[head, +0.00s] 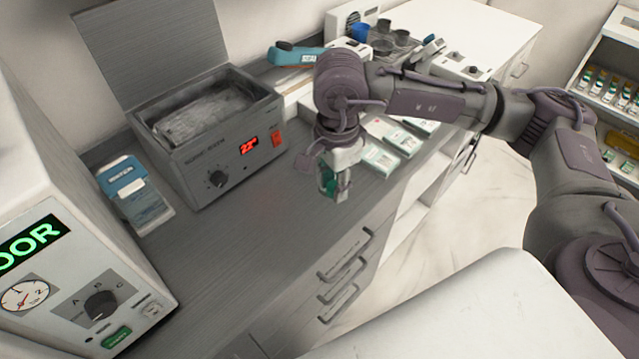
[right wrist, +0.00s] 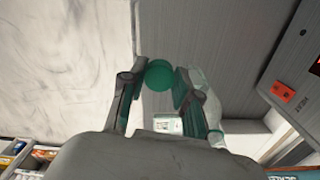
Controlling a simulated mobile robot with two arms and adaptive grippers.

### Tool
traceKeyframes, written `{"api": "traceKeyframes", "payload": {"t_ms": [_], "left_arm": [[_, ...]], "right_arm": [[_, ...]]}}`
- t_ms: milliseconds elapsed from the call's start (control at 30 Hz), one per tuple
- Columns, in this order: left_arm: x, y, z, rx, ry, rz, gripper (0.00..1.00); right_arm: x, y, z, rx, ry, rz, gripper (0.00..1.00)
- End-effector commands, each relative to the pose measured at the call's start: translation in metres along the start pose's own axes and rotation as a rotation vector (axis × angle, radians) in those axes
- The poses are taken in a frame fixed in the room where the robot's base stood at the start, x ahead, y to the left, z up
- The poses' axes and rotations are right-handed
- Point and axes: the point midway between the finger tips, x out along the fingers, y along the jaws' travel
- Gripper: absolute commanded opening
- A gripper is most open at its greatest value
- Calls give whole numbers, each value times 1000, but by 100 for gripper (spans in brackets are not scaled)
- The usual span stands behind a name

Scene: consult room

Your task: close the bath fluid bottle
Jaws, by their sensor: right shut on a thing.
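My right gripper (head: 336,184) hangs over the front part of the grey counter, fingers pointing down. In the right wrist view the fingers (right wrist: 160,88) are shut on a round green cap (right wrist: 159,75), which sits between the fingertips. Some green also shows at the fingertips in the head view. A pale, translucent bottle-like shape (right wrist: 211,98) shows just right of the right finger in the wrist view, partly hidden by it. I cannot tell for sure that it is the bath fluid bottle, or whether it touches the finger. My left gripper is not in view.
A water bath (head: 215,150) with a red display and raised lid stands at the back. A device with a dial (head: 70,275) is at the left, near a blue-and-white packet (head: 137,192). White boxes (head: 400,138) lie behind my right arm. The front counter (head: 255,235) is clear.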

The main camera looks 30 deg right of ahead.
Motion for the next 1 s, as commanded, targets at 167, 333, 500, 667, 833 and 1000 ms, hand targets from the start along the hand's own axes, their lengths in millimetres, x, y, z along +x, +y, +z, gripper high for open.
{"api": "traceKeyframes", "payload": {"t_ms": [167,333,500,667,833,1000], "left_arm": [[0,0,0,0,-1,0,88],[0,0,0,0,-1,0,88],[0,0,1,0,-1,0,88],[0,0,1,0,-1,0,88],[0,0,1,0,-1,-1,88],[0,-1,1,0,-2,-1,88]], "right_arm": [[-2,2,-1,0,0,0,21],[-1,1,-1,0,0,0,21],[-1,2,0,-46,0,0,21],[3,9,5,-307,2,-1,21],[9,21,13,-749,3,-2,21],[14,32,19,-1147,2,0,21]]}}
